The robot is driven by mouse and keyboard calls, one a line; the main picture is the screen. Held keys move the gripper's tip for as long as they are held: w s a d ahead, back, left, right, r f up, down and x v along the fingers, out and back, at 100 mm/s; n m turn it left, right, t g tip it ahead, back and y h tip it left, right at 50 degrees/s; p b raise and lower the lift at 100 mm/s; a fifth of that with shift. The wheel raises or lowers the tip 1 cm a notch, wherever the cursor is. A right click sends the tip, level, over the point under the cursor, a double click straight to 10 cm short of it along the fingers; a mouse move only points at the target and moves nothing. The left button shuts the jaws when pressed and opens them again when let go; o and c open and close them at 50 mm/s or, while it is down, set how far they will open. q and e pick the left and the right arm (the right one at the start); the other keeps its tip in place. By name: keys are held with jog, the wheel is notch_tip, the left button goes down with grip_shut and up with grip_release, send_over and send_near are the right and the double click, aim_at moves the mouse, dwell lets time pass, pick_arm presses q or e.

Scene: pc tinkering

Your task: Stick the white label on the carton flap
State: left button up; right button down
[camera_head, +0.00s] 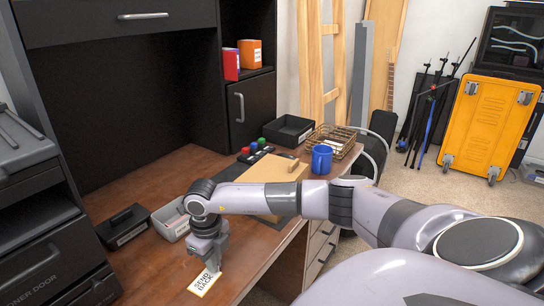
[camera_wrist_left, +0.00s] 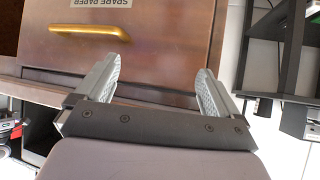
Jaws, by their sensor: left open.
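The white label (camera_head: 205,284), with a yellow border and the words "SEND BACK", is at the front of the brown desk in the head view. My right gripper (camera_head: 212,266) points down at the label's upper edge and overlaps it in the picture. I cannot tell whether its fingers are shut on the label or only above it. The tan carton (camera_head: 262,172) stands farther back on the desk, partly hidden behind my right arm. My left gripper (camera_wrist_left: 160,64) is open and empty in the left wrist view, in front of a brown drawer front.
A grey tray (camera_head: 172,222) and a black box (camera_head: 124,228) stand left of my right gripper. A blue mug (camera_head: 322,158), a wire basket (camera_head: 336,138) and a black tray (camera_head: 288,130) are at the back right. The drawer has a brass handle (camera_wrist_left: 90,30).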

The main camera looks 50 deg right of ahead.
jog(key=shift+d+r+p, duration=0.25)
jog(key=shift+r+p, duration=0.35)
jog(key=shift+r, duration=0.3)
jog(key=shift+d+r+p, duration=0.25)
jog(key=shift+r+p, duration=0.35)
jog(key=shift+r, duration=0.25)
dwell(0.8)
notch_tip(320, 180, up, 5)
jog(key=p, duration=0.3)
jog(key=shift+p, duration=0.4)
jog(key=shift+w+d+r, duration=0.1)
jog(key=shift+w, duration=0.05)
